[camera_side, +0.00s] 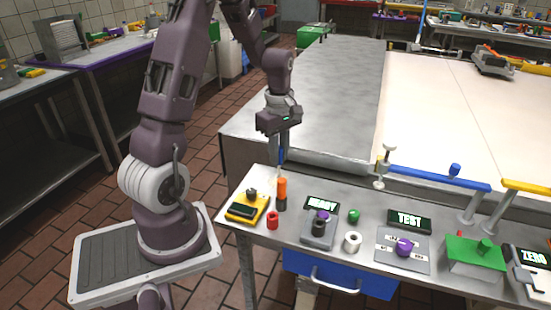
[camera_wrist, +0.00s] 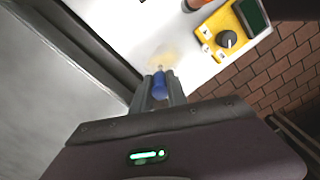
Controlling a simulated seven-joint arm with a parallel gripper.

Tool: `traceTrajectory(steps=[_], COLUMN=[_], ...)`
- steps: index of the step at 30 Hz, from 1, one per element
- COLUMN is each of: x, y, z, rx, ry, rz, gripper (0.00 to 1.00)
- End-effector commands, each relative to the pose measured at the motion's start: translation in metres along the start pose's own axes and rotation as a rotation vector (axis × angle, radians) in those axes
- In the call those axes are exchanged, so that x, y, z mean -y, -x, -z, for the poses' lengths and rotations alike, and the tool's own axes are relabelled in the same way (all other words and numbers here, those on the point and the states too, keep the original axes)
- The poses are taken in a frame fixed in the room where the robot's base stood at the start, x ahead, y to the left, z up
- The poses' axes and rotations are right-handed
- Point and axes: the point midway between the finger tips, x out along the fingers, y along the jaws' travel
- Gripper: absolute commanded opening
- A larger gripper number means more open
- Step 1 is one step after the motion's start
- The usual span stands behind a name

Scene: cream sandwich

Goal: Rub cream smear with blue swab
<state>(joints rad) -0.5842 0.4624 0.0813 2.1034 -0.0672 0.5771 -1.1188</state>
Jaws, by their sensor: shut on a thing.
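My gripper (camera_side: 279,153) is over the back left corner of the narrow metal bench, fingers pointing down. It is shut on the blue swab (camera_wrist: 159,86), which also shows as a small blue piece between the fingers in the side view (camera_side: 282,156). The swab's pale tip points at the bench top. In the wrist view a faint yellowish cream smear (camera_wrist: 169,54) lies on the pale surface just beyond the tip. I cannot tell whether the tip touches it. The smear is not clear in the side view.
A yellow meter (camera_side: 247,208) and an orange-and-dark cylinder (camera_side: 282,188) stand close by. A red ring (camera_side: 272,220), a READY device (camera_side: 318,228) and a white roll (camera_side: 352,241) are nearby. A large steel table (camera_side: 320,90) adjoins behind; a blue rail (camera_side: 430,177) is at right.

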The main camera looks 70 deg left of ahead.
Motion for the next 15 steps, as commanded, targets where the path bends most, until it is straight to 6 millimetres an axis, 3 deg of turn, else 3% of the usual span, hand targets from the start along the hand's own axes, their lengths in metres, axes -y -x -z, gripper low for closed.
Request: traceTrajectory(steps=[8, 15], x=[-0.022, -0.022], y=[0.0, 0.028], z=[0.013, 0.012], rx=[-0.001, -0.001], ry=[-0.001, -0.001], rz=[0.0, -0.002], gripper=[0.0, 0.0])
